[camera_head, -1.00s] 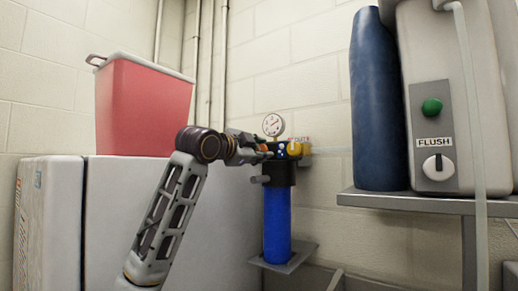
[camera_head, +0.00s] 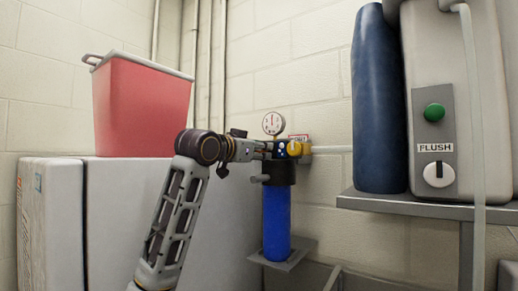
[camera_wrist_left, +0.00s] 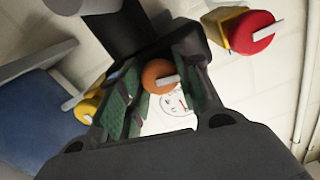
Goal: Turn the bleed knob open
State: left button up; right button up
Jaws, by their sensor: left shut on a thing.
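In the left wrist view an orange knob (camera_wrist_left: 158,76) with a pale pointer bar sits between the green-padded fingers of my left gripper (camera_wrist_left: 150,98), which is shut on it. A yellow knob (camera_wrist_left: 88,108) and a red knob (camera_wrist_left: 252,32) lie outside the fingers. In the head view my left gripper (camera_head: 265,148) reaches from the left to the filter head, above the blue filter housing (camera_head: 277,222). The yellow knob (camera_head: 294,148) shows just right of the gripper. The orange knob is hidden there by my gripper. I see no label naming the bleed knob. My right gripper is out of view.
A round gauge (camera_head: 273,123) stands just above the gripper. A pale tube (camera_head: 330,149) runs right from the filter head. A blue cylinder (camera_head: 378,100) and a machine with a FLUSH dial (camera_head: 438,174) stand on the right shelf. A red bin (camera_head: 143,105) stands on the left.

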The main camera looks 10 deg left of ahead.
pick_arm(q)
jog(key=shift+f+n, duration=0.1)
jog(key=shift+n, duration=1.1)
jog(key=o, duration=1)
jog(key=shift+o, duration=0.2)
jog(key=shift+s, duration=0.2)
jog(key=v, duration=1.1)
jog(key=shift+s+a, duration=0.15)
jog(key=shift+s, duration=0.1)
